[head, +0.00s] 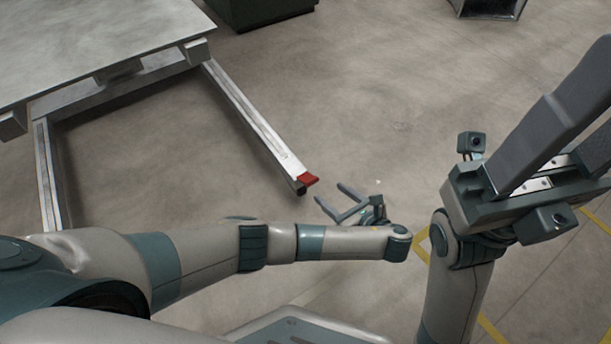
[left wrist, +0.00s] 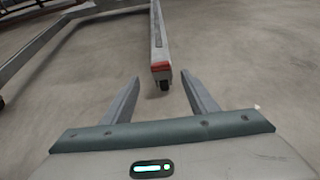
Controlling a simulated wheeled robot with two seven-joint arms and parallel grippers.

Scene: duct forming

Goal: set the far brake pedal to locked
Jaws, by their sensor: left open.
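One red brake pedal (head: 308,179) shows, at the near end of the right-hand metal leg of a wheeled table. It sits above a dark caster, and its locked or unlocked state is unclear. My left gripper (head: 328,192) is open and empty, low over the floor, just right of and nearer than the pedal. In the left wrist view the red pedal (left wrist: 161,67) lies ahead, beyond the fingertips (left wrist: 161,80) and between their lines, with the caster below. The fingers do not touch it. My right gripper (head: 590,95) is raised at the right, fingers apart and empty where visible; its tips are partly cut off.
The metal table top (head: 90,45) is at the upper left, on a frame with a second leg (head: 50,175). A green box (head: 260,10) and a dark metal piece (head: 487,8) stand at the back. The floor right of the leg is clear.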

